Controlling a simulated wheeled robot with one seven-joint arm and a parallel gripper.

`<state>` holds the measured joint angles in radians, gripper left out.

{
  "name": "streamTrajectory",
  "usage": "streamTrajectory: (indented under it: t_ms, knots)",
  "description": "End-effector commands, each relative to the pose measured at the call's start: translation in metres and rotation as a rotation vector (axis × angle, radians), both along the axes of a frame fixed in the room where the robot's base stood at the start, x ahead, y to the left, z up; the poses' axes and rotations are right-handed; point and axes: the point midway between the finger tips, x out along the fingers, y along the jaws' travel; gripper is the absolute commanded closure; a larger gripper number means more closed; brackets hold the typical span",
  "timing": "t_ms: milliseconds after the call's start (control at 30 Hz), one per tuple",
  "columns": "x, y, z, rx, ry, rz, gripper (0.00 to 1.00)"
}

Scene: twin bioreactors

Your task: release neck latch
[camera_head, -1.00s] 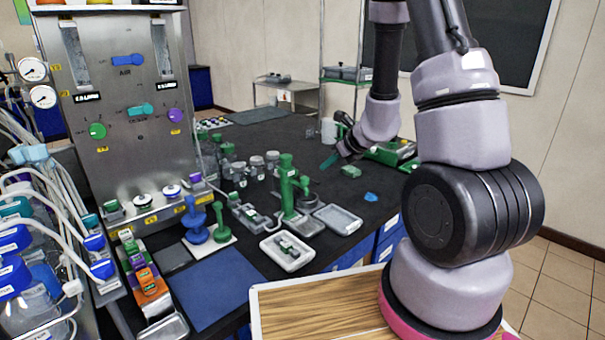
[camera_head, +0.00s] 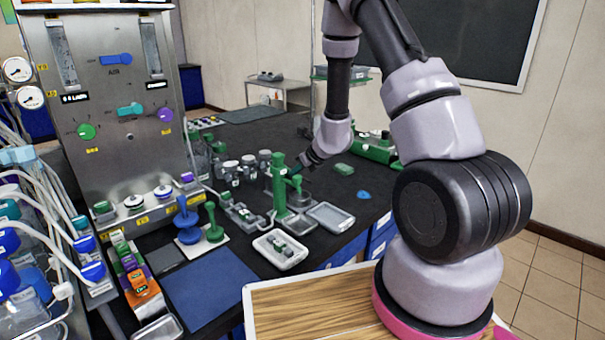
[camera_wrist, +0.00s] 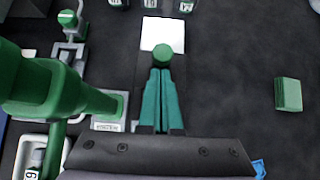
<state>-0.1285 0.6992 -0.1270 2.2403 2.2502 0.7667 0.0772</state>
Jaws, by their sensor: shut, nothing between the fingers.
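A green stand (camera_head: 280,185) with a tall post and a side arm stands on the black bench; the post fills the left of the wrist view (camera_wrist: 40,88). A round green knob (camera_wrist: 164,53) shows just beyond my fingertips, in front of a white plate (camera_wrist: 163,33). I cannot tell for sure which part is the neck latch. My gripper (camera_wrist: 160,72) has its teal fingers shut with nothing between them, pointing at the knob. Whether they touch it is unclear. In the head view, my gripper (camera_head: 297,168) is just right of the post, partly hidden.
A grey tray (camera_head: 330,217) and a white tray (camera_head: 279,262) lie by the stand. A green block (camera_wrist: 288,95) lies to the right on open bench. A steel panel (camera_head: 122,100) stands at the left, with tubing and bottles beside it.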

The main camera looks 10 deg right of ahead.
Motion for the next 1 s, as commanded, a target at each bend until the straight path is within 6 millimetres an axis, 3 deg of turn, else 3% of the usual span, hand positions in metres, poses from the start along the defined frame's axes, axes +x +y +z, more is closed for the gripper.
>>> streamTrajectory:
  t_ms: [400,700,1000]
  knots:
    - [0.004,0.002,0.000,-0.001,0.000,0.001,1.00]
    - [0.046,0.027,0.000,-0.002,-0.001,0.004,1.00]
    - [0.052,0.030,0.001,0.001,-0.002,0.000,1.00]
